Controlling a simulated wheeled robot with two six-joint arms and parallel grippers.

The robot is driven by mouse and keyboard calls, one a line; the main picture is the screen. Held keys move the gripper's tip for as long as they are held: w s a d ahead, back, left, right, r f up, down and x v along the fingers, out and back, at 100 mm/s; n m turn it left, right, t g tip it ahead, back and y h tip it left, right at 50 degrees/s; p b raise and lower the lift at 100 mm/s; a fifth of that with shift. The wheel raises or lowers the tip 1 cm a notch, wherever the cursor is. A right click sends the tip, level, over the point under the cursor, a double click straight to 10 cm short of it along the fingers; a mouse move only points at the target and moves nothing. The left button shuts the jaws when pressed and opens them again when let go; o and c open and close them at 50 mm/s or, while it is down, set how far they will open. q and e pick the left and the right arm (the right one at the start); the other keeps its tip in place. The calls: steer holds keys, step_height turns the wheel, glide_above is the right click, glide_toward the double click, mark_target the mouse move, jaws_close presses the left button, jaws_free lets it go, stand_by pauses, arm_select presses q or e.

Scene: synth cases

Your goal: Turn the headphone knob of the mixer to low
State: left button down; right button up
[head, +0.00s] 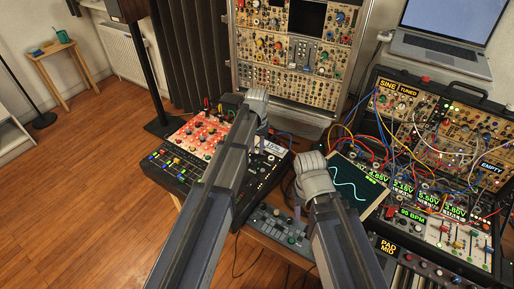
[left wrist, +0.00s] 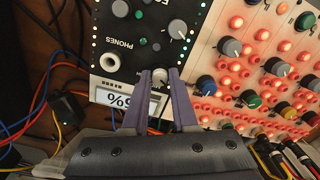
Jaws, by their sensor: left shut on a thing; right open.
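The mixer (head: 183,177) is a black console with coloured faders at the left of the head view, largely behind my left arm. In the left wrist view its black panel (left wrist: 96,22) appears upside down, with the word PHONES and a round jack (left wrist: 110,62). My left gripper (left wrist: 159,77) is shut on a small grey knob (left wrist: 159,74) near that label, one finger on each side. A white percent display (left wrist: 112,97) beside it is partly hidden by a finger. In the head view the left fingers are mostly hidden. My right gripper (head: 298,203) is open above the desk, apart from the mixer.
A red panel with many knobs (head: 196,132) adjoins the black panel. A screen with a green wave (head: 352,185) and a cabled synth case (head: 440,150) stand right. A small knob box (head: 277,228) lies in front, and a laptop (head: 440,45) at the back.

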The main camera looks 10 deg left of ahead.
mark_target(257, 150)
stand_by(0.3)
arm_select(q)
steer(key=c, duration=0.7)
jaws_free()
steer(key=shift+r, duration=0.15)
step_height(257, 150, up, 8)
steer(key=p, duration=0.8)
steer(key=shift+f, duration=0.2)
steer(key=s+d+m, duration=0.1)
steer(key=s+d, duration=0.1)
steer(key=s, duration=0.6)
steer(key=s+d+m, duration=0.1)
steer(key=s+d, duration=0.2)
steer(key=s, duration=0.5)
steer(key=s+d+m+y, duration=0.1)
steer(key=s+d+m, duration=0.1)
steer(key=s, duration=0.6)
steer(key=shift+d, duration=0.25)
